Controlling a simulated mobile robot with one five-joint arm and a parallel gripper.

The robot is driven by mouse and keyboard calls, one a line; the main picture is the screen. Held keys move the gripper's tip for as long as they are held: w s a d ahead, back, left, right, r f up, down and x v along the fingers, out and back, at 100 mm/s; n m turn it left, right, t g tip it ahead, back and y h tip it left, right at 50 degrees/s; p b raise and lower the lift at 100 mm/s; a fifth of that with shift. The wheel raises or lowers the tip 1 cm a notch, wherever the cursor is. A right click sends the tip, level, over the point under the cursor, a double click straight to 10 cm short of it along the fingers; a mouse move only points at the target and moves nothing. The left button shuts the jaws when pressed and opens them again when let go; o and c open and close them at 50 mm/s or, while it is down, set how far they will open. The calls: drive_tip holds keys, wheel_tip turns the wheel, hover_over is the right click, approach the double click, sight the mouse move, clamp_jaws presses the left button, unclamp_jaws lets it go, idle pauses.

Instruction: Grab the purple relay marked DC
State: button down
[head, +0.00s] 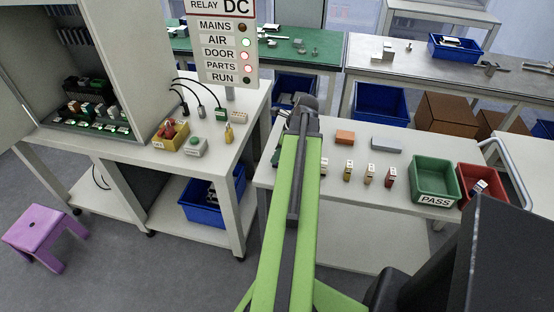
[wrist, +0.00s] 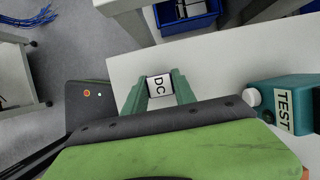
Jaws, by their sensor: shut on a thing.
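A small block with a white face marked DC (wrist: 161,87) sits between the teal fingers of my gripper (wrist: 159,80) in the wrist view. The fingers are shut on its two sides, and the label faces the camera. Its body colour hardly shows, so I cannot tell that it is purple. The white bench top lies below it; I cannot tell whether the block touches it. In the head view my arm covers the gripper and the block.
A green PASS bin (head: 434,168) and a red bin (head: 468,172) stand farther right. A teal TEST box (wrist: 285,103) is close right of my gripper.

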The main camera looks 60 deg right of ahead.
drive_tip(key=shift+r, duration=0.1)
wheel_tip(320, 180, up, 4)
drive_tip(key=p, duration=0.4)
drive_tip(key=shift+r+p, duration=0.2)
drive_tip(key=shift+p, duration=0.1)
drive_tip(key=s+d+r+p, duration=0.5)
drive_tip(key=s+r+p, duration=0.1)
drive_tip(key=s, duration=0.4)
drive_tip(key=shift+s+r, duration=0.25)
drive_tip(key=shift+s, duration=0.1)
